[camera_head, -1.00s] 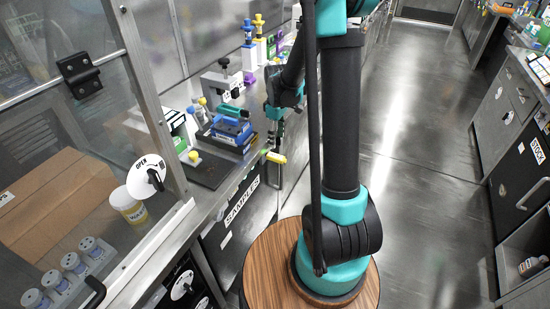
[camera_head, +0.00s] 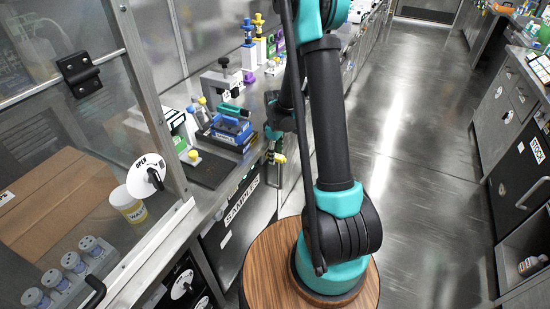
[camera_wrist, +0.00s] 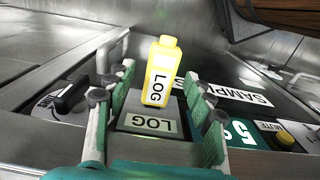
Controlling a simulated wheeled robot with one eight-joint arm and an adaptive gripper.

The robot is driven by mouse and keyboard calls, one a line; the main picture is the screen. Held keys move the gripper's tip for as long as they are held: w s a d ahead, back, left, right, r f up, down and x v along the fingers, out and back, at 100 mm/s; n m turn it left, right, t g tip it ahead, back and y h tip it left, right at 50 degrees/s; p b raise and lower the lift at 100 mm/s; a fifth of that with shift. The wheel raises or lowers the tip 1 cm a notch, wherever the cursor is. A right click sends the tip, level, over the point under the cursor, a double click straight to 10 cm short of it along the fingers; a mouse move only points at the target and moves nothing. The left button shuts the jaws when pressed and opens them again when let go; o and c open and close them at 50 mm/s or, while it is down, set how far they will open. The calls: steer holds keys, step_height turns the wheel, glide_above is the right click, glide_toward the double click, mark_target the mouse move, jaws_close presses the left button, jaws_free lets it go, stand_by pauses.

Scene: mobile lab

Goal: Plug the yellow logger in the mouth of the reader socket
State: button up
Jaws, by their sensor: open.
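The yellow logger (camera_wrist: 163,72), marked LOG, stands slightly tilted just beyond and between my fingertips in the wrist view. Its lower end meets the far edge of a dark grey block (camera_wrist: 150,112) with its own LOG label, apparently the reader socket. The mouth is hidden, and I cannot tell how deep the logger sits. My gripper (camera_wrist: 158,88) is open, with one finger on each side of the block and the logger. In the head view my gripper (camera_head: 275,138) is small, beside the bench front, with a yellow piece (camera_head: 280,157), probably the logger, below it.
A SAMPLES label (camera_head: 241,201) is on the bench front. A yellow button (camera_wrist: 285,138) and a green panel (camera_wrist: 240,132) lie right of my fingers, and a black lever (camera_wrist: 73,95) lies left. A blue rack (camera_head: 231,130) stands on the bench. The aisle floor (camera_head: 420,130) is clear.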

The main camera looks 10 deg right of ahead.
jaws_close()
stand_by(0.3)
steer(key=shift+r, duration=0.1)
steer(key=shift+s+d+r, duration=0.3)
steer(key=shift+d+r, duration=0.15)
steer(key=s+d+r, duration=0.7)
steer(key=d, duration=0.3)
steer(key=shift+s+d, duration=0.2)
steer(key=shift+s, duration=0.1)
